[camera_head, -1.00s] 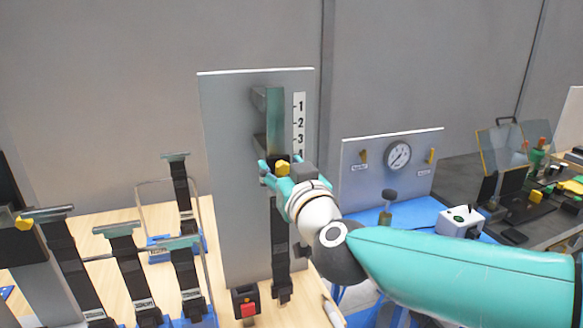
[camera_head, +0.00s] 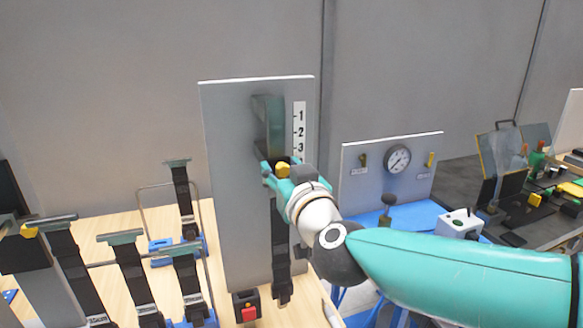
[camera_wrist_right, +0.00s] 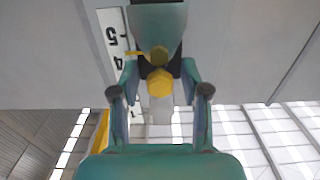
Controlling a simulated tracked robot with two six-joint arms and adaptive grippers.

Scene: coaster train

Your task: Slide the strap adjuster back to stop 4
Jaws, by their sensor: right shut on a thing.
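The strap adjuster, with a yellow hexagonal knob (camera_head: 283,169), sits on a dark vertical strap (camera_head: 281,240) on an upright grey panel (camera_head: 230,180). My right gripper (camera_head: 277,170) is shut on the adjuster, with a finger on each side of it. A white number scale (camera_head: 299,127) shows 1, 2 and 3 above the gripper; the lower numbers are hidden there. The right wrist view shows the knob (camera_wrist_right: 159,83) between my fingers and a thin yellow pointer (camera_wrist_right: 134,53) close to the 4, on the side toward the 5. My left gripper is not in view.
Several similar black straps with teal tops (camera_head: 125,237) stand on the wooden table at left. A red button box (camera_head: 247,306) is at the panel's foot. A gauge panel (camera_head: 372,180) and a white switch box (camera_head: 460,223) stand right, behind my arm.

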